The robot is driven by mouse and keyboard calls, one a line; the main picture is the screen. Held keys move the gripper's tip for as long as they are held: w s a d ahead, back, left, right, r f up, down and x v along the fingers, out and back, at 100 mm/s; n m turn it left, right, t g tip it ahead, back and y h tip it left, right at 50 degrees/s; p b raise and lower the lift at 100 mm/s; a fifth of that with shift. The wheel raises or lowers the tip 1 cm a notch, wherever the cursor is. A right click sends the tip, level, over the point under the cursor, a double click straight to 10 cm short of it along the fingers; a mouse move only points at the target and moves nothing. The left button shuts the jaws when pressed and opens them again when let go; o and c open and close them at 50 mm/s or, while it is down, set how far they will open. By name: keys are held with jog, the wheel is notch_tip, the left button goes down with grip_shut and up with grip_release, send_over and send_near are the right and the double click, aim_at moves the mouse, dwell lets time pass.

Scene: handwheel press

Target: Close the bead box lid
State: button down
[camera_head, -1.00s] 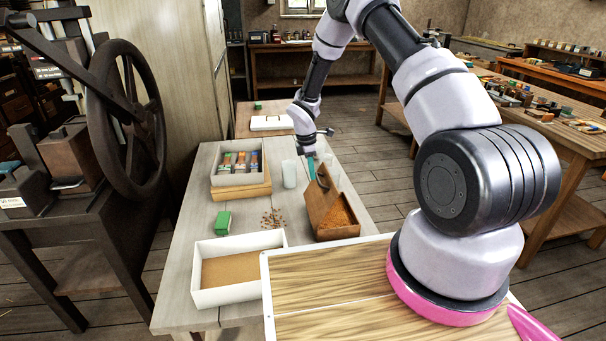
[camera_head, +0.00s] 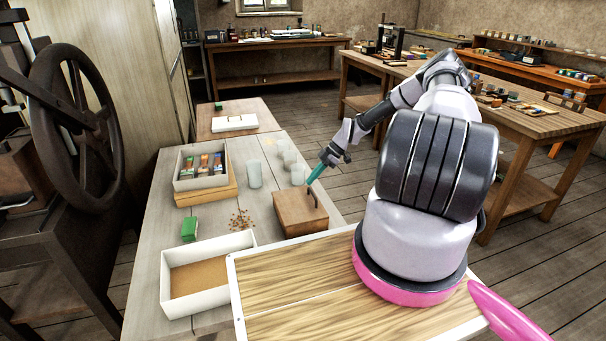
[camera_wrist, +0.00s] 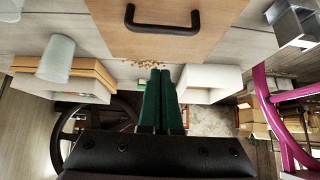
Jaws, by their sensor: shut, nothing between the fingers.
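The wooden bead box (camera_head: 297,216) stands on the grey table with its lid lying flat over the top. A dark handle (camera_head: 314,194) stands up from the lid. In the wrist view the lid (camera_wrist: 165,40) fills the top middle, with its dark bar handle (camera_wrist: 162,22). My gripper (camera_head: 311,181) is above the right part of the lid, its teal fingers pointing down and left. In the wrist view the two green fingers (camera_wrist: 161,75) lie side by side, shut and empty. I cannot tell whether the fingertips touch the lid.
Small brown beads (camera_head: 240,218) lie loose left of the box. A white open tray (camera_head: 207,270), a green block (camera_head: 189,229), a tray of coloured packets (camera_head: 201,165) and several pale cups (camera_head: 254,174) share the table. A large handwheel (camera_head: 75,125) stands at left.

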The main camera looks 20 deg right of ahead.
jog(key=shift+d+f, duration=0.5)
jog(key=shift+f, duration=0.3)
jog(key=shift+d+f, duration=0.5)
jog(key=shift+f, duration=0.35)
jog(key=shift+d+f, duration=0.5)
jog(key=shift+f, duration=0.3)
